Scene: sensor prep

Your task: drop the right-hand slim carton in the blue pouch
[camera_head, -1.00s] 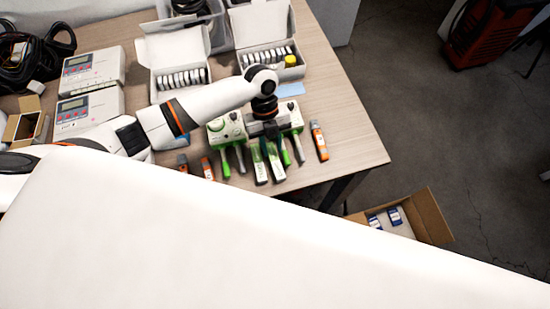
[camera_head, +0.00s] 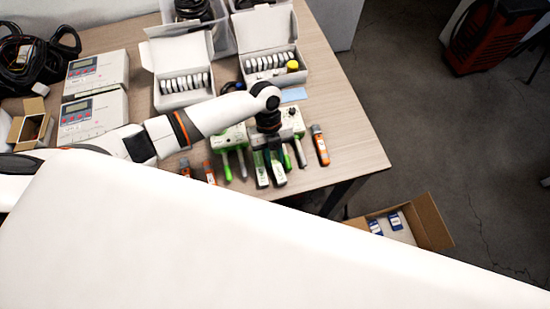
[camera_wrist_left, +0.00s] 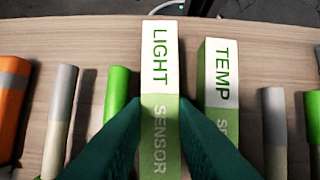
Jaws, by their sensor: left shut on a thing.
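Two slim white-and-green cartons lie side by side on the table. The right-hand carton (camera_head: 277,175) is the one marked LIGHT SENSOR in the left wrist view (camera_wrist_left: 160,75). The other carton (camera_head: 261,176), marked TEMP (camera_wrist_left: 222,78), lies beside it. My left gripper (camera_head: 272,153) points down over the right-hand carton. Its dark green fingers (camera_wrist_left: 160,125) are shut on the LIGHT carton's sides, and the carton still appears to be at table level. A flat light-blue item (camera_head: 292,95) lies behind the arm; I cannot tell if it is the pouch. My right gripper is out of view.
Green and grey sticks and orange tubes (camera_head: 320,146) flank the cartons closely. Green-and-white devices (camera_head: 232,136) stand just behind. Open white boxes (camera_head: 183,99) of discs and two meters (camera_head: 95,75) stand farther back. An open cardboard box (camera_head: 431,220) is beyond the table edge.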

